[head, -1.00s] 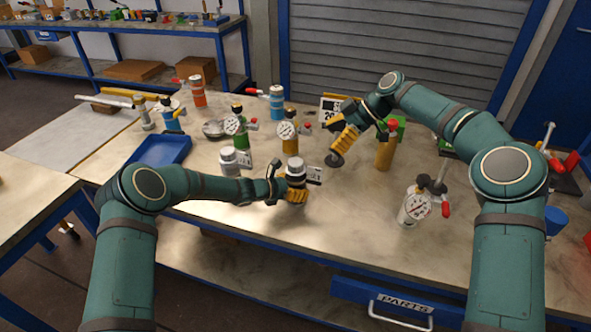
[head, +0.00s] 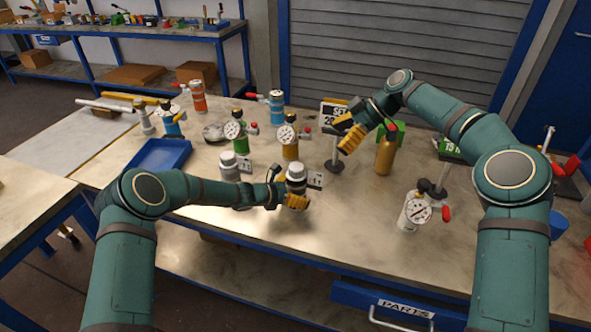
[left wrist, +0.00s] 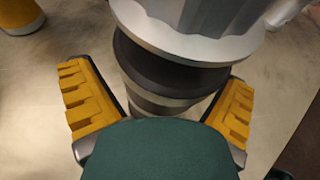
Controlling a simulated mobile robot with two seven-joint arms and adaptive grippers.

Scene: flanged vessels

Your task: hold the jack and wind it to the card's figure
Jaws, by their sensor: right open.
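The jack (head: 296,173), a grey metal cylinder with a paler top, stands upright near the middle of the table. My left gripper (head: 296,200) is low around it; in the left wrist view the yellow fingers (left wrist: 160,108) lie on both sides of the jack's dark collar (left wrist: 165,75) and appear closed against it. A small marked plate (head: 316,180) is beside the jack. The card (head: 333,112) reads "SET" and a figure starting with 2, partly hidden by my right gripper (head: 347,132). That gripper is open and empty, above and right of the jack.
A similar grey cylinder (head: 229,166) stands left of the jack. Gauged green (head: 239,140) and ochre (head: 290,145) vessels stand behind. A dark stand (head: 335,164) is below my right gripper, with a brown bottle (head: 385,157) beside it. A white gauged vessel (head: 412,213) stands right. The front middle is clear.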

